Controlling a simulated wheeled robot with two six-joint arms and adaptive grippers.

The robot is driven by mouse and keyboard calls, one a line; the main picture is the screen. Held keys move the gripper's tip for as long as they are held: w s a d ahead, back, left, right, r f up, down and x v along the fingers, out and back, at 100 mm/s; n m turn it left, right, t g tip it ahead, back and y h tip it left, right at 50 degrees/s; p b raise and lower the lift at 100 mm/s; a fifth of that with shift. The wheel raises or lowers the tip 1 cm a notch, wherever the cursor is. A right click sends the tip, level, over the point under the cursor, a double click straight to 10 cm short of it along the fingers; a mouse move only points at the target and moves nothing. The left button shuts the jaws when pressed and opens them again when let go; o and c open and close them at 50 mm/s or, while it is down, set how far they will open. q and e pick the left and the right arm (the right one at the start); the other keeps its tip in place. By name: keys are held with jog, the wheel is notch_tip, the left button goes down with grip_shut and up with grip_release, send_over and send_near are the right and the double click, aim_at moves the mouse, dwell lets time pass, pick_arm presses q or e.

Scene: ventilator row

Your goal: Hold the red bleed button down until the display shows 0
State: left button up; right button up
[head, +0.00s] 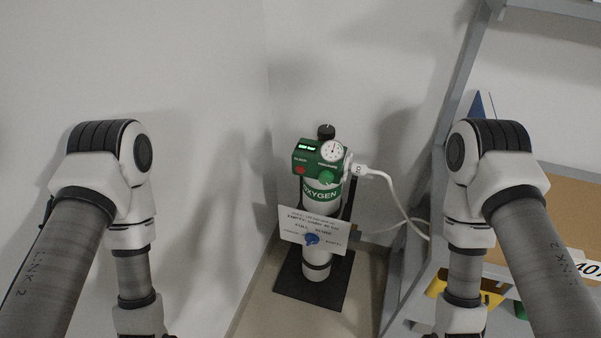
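A white oxygen cylinder (316,256) stands upright on a black base plate, with a green head unit (311,160) on top. The red bleed button (300,170) is at the lower left of the unit's face, and nothing touches it. Above it is a small lit display (307,147); its digits are too small to read. A round white gauge (332,150) and a green knob (326,177) sit to the right. My two arms come down at the left and right sides; both grippers are below the picture's edge, out of view.
A white hose (398,203) runs from the unit's right side toward a grey shelf frame (455,100). A paper tag (314,229) hangs on the cylinder. A brown box (565,205) sits on the right shelf. Walls stand close behind and left.

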grip_shut()
dwell(1.3)
